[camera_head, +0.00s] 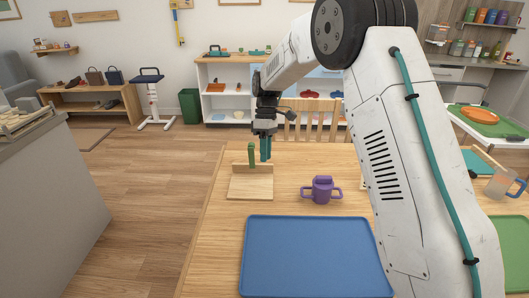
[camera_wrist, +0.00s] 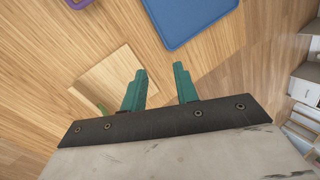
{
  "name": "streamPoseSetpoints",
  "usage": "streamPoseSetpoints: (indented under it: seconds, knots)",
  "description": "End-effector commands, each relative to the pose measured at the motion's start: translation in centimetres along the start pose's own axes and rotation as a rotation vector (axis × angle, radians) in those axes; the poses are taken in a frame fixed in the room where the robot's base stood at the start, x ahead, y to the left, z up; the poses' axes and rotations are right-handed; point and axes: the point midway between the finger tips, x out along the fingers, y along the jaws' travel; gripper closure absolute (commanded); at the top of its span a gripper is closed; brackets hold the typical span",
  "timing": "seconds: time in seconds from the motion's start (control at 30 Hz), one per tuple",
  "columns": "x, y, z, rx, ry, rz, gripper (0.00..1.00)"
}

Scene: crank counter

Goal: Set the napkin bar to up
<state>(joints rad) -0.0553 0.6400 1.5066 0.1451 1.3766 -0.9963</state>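The napkin holder is a pale wooden base (camera_head: 250,187) with a low board at its back, near the far left part of the table. A green bar (camera_head: 252,155) stands roughly upright at that back board. My gripper (camera_head: 265,148) hangs just right of the bar, fingers pointing down, and appears apart from it. In the wrist view my gripper (camera_wrist: 159,70) has its two teal fingers apart with nothing between them. The wooden base (camera_wrist: 110,82) lies beside the left finger there, and only a small green bit (camera_wrist: 101,107) of the bar shows.
A purple two-handled cup (camera_head: 322,190) stands right of the holder. A blue tray (camera_head: 315,255) lies in front. A chair back (camera_head: 310,122) rises beyond the table's far edge. My arm hides part of the table's right side.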

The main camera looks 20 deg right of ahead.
Motion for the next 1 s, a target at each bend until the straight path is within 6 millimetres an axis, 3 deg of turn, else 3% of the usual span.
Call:
streamPoseSetpoints:
  seconds: [0.03, 0.1, 0.2, 0.33, 0.5, 0.7, 0.83, 1.0]
  knots:
    - [0.1, -0.3, -0.3, -0.007, -0.003, 0.001, 0.84]
    - [-0.1, -1.1, -1.3, -0.027, -0.007, 0.008, 1.0]
    - [0.7, -3.6, -2.4, -0.078, -0.057, 0.019, 1.0]
    - [2.6, -5.0, -0.6, -0.164, -0.247, 0.116, 1.0]
    - [3.9, -4.9, 2.2, -0.273, -0.499, 0.301, 1.0]
    - [3.4, -3.7, 4.1, -0.45, -0.769, 0.568, 1.0]
    - [2.6, -3.1, 3.9, -0.595, -0.905, 0.745, 1.0]
    - [1.9, -3.0, 2.1, -0.826, -1.033, 0.965, 1.0]
